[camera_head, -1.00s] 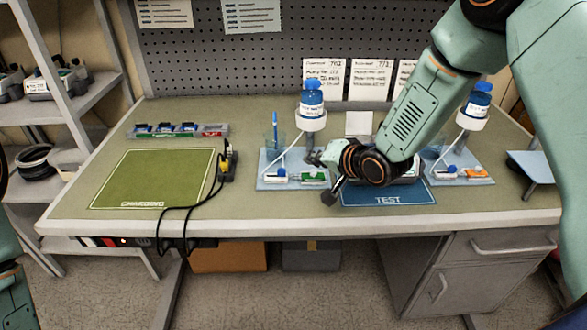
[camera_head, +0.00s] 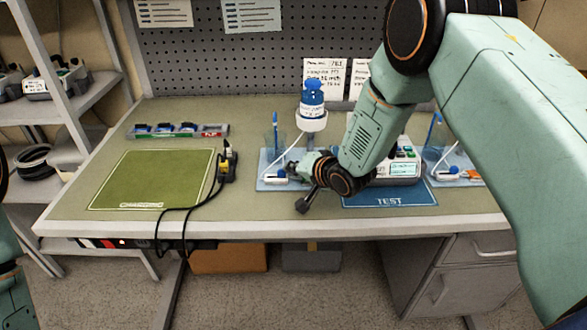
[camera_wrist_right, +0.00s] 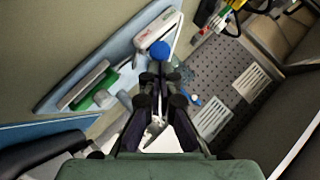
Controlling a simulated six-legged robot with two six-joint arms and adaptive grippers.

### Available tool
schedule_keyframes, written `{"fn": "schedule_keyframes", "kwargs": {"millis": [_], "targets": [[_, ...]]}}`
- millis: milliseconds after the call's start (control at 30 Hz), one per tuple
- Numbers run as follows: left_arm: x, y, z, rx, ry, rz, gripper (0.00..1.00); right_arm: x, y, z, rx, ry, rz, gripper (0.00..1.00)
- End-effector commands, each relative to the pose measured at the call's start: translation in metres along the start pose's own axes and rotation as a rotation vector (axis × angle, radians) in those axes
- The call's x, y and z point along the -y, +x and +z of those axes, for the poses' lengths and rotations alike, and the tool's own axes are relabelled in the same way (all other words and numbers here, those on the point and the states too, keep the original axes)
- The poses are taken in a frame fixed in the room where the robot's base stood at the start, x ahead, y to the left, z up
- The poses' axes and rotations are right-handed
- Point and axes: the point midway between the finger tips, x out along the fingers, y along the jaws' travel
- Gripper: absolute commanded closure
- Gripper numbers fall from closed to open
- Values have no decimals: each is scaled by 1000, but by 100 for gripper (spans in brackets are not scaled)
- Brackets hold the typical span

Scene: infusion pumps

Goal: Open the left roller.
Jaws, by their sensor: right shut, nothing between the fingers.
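The left roller (camera_head: 279,174) is a small white clamp with a blue wheel, lying on the left pale blue tray (camera_head: 264,158). In the right wrist view the roller's blue wheel (camera_wrist_right: 160,50) shows just beyond the fingertips, with the white body behind it. My right gripper (camera_head: 294,167) is shut and empty, low over the left tray and close to the roller's right side. In the wrist view its fingers (camera_wrist_right: 160,82) point at the blue wheel; I cannot tell whether they touch it. My left gripper is out of view.
A bottle with a blue cap (camera_head: 313,98) stands on a holder behind my right gripper. A pump (camera_head: 402,168) sits at the blue TEST mat (camera_head: 388,201). A green item (camera_wrist_right: 92,92) lies on the tray. The green charging mat (camera_head: 150,180) is bare; black cables hang beside it.

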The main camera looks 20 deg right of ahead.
Motion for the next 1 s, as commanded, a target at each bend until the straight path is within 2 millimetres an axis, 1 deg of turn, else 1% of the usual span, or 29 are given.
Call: {"fn": "schedule_keyframes", "kwargs": {"millis": [200, 333, 733, 1000], "targets": [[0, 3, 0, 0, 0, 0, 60, 20, 14, 14, 2, -5, -2, 100], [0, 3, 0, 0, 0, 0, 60, 24, 17, 17, 1, -3, -1, 100], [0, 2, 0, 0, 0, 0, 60, 25, 16, 16, 0, -1, -1, 100], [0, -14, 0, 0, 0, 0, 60, 32, 5, 6, -2, 1, -1, 100]]}}
